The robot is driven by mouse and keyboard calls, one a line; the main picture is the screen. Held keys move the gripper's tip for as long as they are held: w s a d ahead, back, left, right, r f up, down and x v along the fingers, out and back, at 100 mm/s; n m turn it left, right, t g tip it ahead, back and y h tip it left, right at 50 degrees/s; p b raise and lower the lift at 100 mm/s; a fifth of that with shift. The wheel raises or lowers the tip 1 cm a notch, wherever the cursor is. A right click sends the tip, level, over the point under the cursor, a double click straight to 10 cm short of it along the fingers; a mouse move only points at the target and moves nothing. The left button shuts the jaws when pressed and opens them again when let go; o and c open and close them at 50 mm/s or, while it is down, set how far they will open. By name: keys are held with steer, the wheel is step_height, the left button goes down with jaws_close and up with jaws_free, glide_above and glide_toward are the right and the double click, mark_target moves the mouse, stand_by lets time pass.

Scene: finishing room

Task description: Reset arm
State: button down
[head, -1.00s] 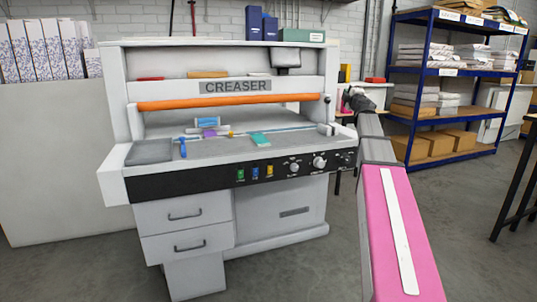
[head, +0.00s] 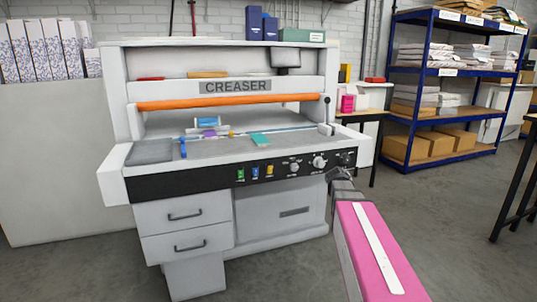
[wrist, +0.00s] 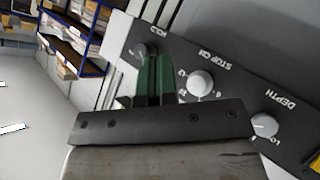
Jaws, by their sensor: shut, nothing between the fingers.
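My arm, with a pink panel and a white strip, reaches up from the bottom right in the head view. My gripper (head: 333,174) is at its far end, just in front of the right end of the creaser's black control panel. In the wrist view my gripper (wrist: 155,75) shows green fingers close together with nothing between them. The creaser (head: 235,130) is a grey machine with an orange bar. Its control panel (wrist: 225,100) shows white knobs past the fingers. I cannot tell whether the fingers touch the panel.
Small coloured items, among them a teal piece (head: 260,139), lie on the creaser bed. A small table (head: 362,116) with a pink item stands right of the creaser. A blue shelf rack (head: 450,70) holds paper and boxes. The grey floor (head: 440,220) between is clear.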

steer(key=s+a+f+m+g+y, duration=0.1)
steer(key=s+a+f+g+y, duration=0.1)
steer(key=s+f, duration=0.5)
steer(key=s+a+f+m+g+y, duration=0.1)
steer(key=s+a+f+g, duration=0.4)
steer(key=s, duration=0.5)
steer(key=s+a+f+g+y, duration=0.2)
steer(key=s+a+f+g, duration=0.2)
steer(key=s+f, duration=0.5)
steer(key=a+f, duration=0.1)
steer(key=a, duration=0.1)
steer(key=shift+s+a+m+y, duration=0.3)
steer(key=shift+s+a+m, duration=0.05)
steer(key=shift+m, duration=0.05)
